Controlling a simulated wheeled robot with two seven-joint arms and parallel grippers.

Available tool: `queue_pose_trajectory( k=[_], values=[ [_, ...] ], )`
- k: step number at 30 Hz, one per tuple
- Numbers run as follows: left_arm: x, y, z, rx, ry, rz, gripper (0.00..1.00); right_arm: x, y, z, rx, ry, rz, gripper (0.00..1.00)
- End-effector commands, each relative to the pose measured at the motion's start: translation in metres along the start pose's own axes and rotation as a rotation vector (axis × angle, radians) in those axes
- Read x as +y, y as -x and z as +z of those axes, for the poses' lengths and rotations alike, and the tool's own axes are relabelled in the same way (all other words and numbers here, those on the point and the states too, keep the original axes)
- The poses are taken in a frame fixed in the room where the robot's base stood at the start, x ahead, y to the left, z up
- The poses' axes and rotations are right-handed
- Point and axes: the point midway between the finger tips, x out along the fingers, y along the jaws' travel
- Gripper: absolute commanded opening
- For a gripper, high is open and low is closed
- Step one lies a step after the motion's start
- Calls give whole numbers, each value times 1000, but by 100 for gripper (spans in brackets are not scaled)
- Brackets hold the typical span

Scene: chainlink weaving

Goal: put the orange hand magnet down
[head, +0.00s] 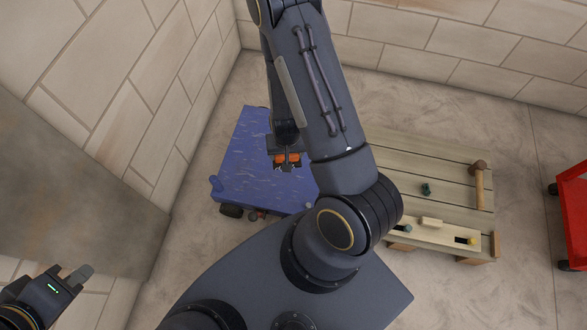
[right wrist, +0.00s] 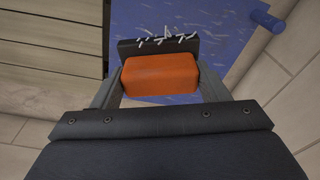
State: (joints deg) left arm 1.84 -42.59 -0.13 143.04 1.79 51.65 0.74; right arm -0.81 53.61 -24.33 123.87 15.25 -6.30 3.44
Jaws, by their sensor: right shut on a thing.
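The orange hand magnet (head: 280,160) is held in my right gripper (head: 287,161), above the blue surface. In the right wrist view the orange block (right wrist: 160,77) sits between the two fingers of my right gripper (right wrist: 160,82), which is shut on it. A black plate (right wrist: 128,49) at its far side carries several thin pale slivers (right wrist: 165,38). My left gripper (head: 72,278) is at the lower left, away from the blue surface; I cannot tell whether its fingers are open or shut.
The blue-topped low platform (head: 245,145) is under the right gripper. A red cart (head: 575,215) stands at the right edge. Brick walls enclose the back and left.

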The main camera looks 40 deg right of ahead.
Motion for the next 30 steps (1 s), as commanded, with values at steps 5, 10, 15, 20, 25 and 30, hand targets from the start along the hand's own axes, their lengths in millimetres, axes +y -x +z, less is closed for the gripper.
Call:
queue_pose_trajectory(
  k=[5,10,15,20,25,30],
  values=[
    [-25,-55,28,0,0,0,0,24,-65,12,2,-138,19,47],
    [-39,-86,43,0,0,0,0,42,-101,20,5,-248,36,47],
    [-46,-101,51,0,0,0,0,52,-119,26,8,-314,46,47],
    [-49,-106,54,0,0,0,0,55,-126,22,10,-335,50,47],
    [-53,-116,58,0,0,0,0,50,-147,-9,13,-336,50,47],
    [-59,-128,65,0,0,0,0,44,-171,-49,13,-333,49,47]
  ],
)
